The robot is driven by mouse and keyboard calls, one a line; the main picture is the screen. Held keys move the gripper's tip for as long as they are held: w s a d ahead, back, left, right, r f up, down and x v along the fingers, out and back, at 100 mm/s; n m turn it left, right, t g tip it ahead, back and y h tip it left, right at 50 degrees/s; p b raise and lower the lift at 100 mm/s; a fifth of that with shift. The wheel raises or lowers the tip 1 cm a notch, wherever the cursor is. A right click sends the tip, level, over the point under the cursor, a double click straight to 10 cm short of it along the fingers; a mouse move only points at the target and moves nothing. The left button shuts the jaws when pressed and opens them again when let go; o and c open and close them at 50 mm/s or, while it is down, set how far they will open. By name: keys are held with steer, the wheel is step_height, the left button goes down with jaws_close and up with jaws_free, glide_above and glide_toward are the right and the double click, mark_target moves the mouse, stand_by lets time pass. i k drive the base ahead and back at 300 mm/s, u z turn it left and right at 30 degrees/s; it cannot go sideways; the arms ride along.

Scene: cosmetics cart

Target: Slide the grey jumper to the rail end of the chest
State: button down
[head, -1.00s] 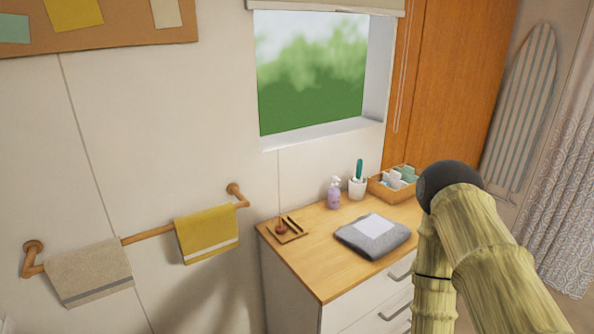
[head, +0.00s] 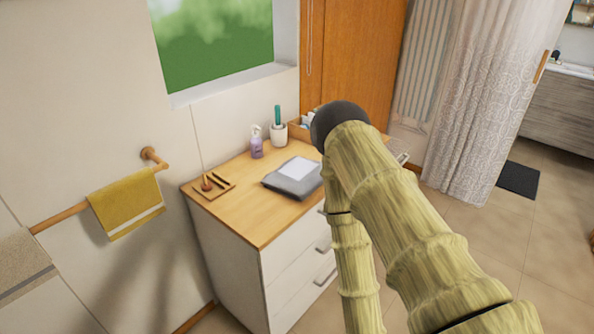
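The grey jumper (head: 284,183) lies folded on the wooden top of the white chest (head: 243,217), with a pale square (head: 299,168) on it. My arm hides part of the chest top to its right. The wooden rail (head: 62,217) is on the wall to the left of the chest, so the rail end is the chest's left end. My arm reaches up in front of the chest's right side. My gripper cannot be made out in this view.
A small wooden tray (head: 226,189) with small items sits at the chest's left end. A lilac pump bottle (head: 256,147), a white cup (head: 279,139) and a partly hidden wooden box (head: 295,131) stand along the back. Bare wood lies in front of the tray. A yellow towel (head: 124,201) hangs on the rail.

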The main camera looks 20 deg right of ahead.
mark_target(297, 178)
steer(key=z, duration=1.9)
steer(key=i, duration=1.65)
steer(key=u, duration=1.3)
